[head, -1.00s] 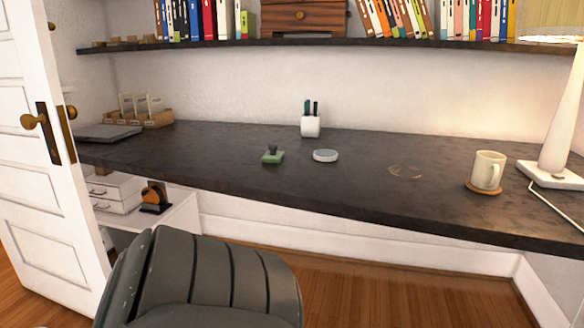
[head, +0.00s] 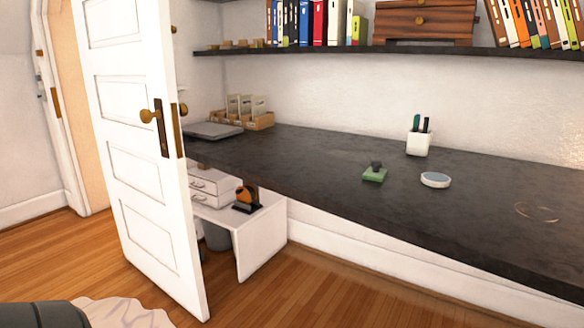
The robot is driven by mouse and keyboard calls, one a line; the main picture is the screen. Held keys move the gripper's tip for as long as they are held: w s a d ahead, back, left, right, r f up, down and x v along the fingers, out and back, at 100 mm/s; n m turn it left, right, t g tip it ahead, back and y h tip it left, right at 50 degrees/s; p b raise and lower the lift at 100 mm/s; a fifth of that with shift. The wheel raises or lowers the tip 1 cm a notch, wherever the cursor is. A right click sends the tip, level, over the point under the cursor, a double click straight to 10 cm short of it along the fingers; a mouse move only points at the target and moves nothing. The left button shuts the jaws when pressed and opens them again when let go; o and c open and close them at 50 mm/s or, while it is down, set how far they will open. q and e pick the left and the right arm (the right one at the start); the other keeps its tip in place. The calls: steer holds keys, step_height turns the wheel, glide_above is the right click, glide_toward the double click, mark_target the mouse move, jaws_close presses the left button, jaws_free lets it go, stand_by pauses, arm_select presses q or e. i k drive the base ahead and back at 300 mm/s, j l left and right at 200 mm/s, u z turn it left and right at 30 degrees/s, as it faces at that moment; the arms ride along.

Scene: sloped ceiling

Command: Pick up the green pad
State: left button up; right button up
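The green pad (head: 374,175) is a small flat green block lying on the dark desk (head: 300,165). A dark stamp with a knob handle (head: 376,165) stands on top of it. The pad is right of centre in the head view, close to the desk's front edge. Neither of my grippers shows in this view.
A round white dish with a blue-grey top (head: 435,180) lies right of the pad. A white pen cup (head: 419,143) stands behind. A closed laptop (head: 213,131) and a wooden organizer (head: 249,119) are at the desk's left end. An open white door (head: 140,150) stands at left.

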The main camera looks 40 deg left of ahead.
mark_target(374, 173)
steer(key=i+l+u, duration=0.1)
steer(key=u, duration=0.35)
steer(key=i+l+u, duration=0.2)
steer(key=u, duration=0.25)
steer(key=i+l+u, duration=0.25)
steer(key=u, duration=0.2)
